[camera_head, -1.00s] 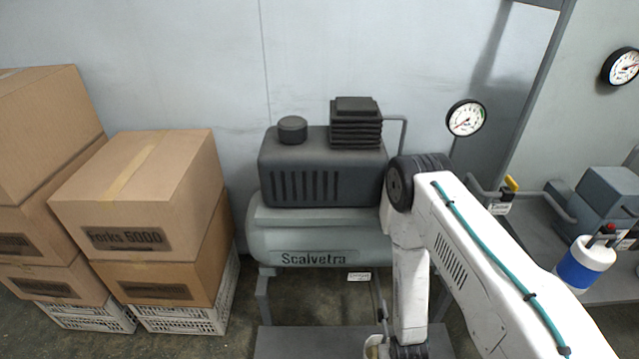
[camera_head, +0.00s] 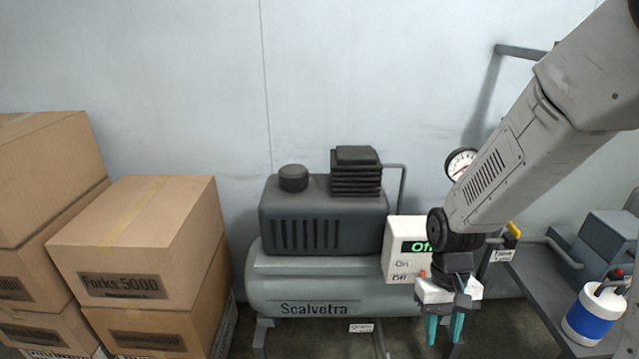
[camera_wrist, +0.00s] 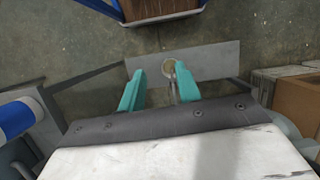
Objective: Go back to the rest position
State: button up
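My gripper (camera_head: 445,328) hangs pointing down in front of the compressor's right end in the head view. Its two teal fingers are apart with nothing between them. In the wrist view the gripper (camera_wrist: 160,90) also shows open, above a grey plate (camera_wrist: 215,66) with a small round pale item (camera_wrist: 168,67) on it, lower down and apart from the fingers. My arm comes in from the upper right.
The grey compressor (camera_head: 300,285) stands against the wall. A white switch box (camera_head: 400,262) reading "Off" is behind my gripper. Stacked cartons (camera_head: 140,240) fill the left. At right are a grey bench (camera_head: 535,290), a blue-and-white container (camera_head: 594,314) and a gauge (camera_head: 461,163).

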jog(key=s+d+r+t, duration=0.1)
jog(key=s+r+t, duration=0.1)
jog(key=s+r, duration=0.4)
jog(key=s+d+r+t, duration=0.2)
jog(key=s+r, duration=0.5)
jog(key=r, duration=1)
jog(key=shift+m+t, duration=0.3)
jog(key=shift+t, duration=0.2)
